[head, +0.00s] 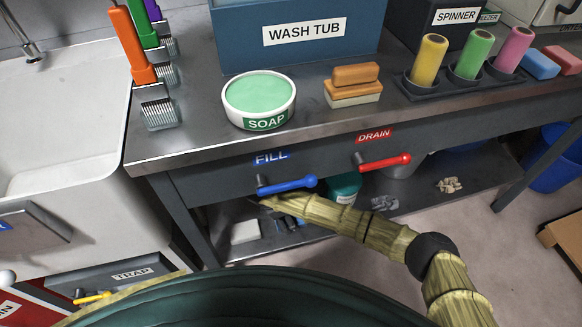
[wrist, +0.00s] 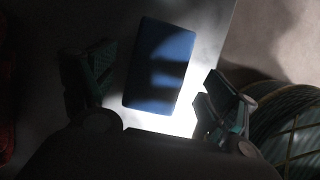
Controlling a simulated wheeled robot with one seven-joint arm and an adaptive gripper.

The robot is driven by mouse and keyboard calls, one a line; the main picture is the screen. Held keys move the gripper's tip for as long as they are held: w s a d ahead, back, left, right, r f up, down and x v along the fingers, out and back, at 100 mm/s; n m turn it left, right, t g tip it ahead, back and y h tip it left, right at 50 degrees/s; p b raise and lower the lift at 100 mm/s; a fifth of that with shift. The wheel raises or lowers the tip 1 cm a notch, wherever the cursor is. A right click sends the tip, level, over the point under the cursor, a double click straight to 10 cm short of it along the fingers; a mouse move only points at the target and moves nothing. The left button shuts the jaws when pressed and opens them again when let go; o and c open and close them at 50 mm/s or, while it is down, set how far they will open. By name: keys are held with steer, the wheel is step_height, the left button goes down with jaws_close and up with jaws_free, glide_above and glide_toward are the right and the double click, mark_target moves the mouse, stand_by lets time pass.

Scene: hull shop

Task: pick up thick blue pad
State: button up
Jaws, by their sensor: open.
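A dark blue rectangular pad (wrist: 160,65) lies flat on a grey surface in the wrist view, partly shadowed. My gripper (wrist: 156,78) is open, with one finger to the left of this pad and the other to its right. The pad shows between the fingers, and neither finger clearly touches it. In the head view my arm reaches under the counter edge beside the blue FILL lever (head: 287,186), and the gripper itself is hidden there. A light blue block (head: 541,64) lies on the counter at far right, away from my arm.
The red DRAIN lever (head: 384,162) sticks out from the counter front. A lower shelf (head: 420,200) holds a pale pad (head: 245,232) and a teal container (head: 345,187). The soap dish (head: 259,98) and wooden brush (head: 354,85) stand on the counter (head: 205,135).

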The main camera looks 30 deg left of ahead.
steer(key=x, duration=0.3)
steer(key=shift+f, duration=0.2)
stand_by(1.0)
steer(key=shift+c, duration=0.2)
steer(key=c, duration=1)
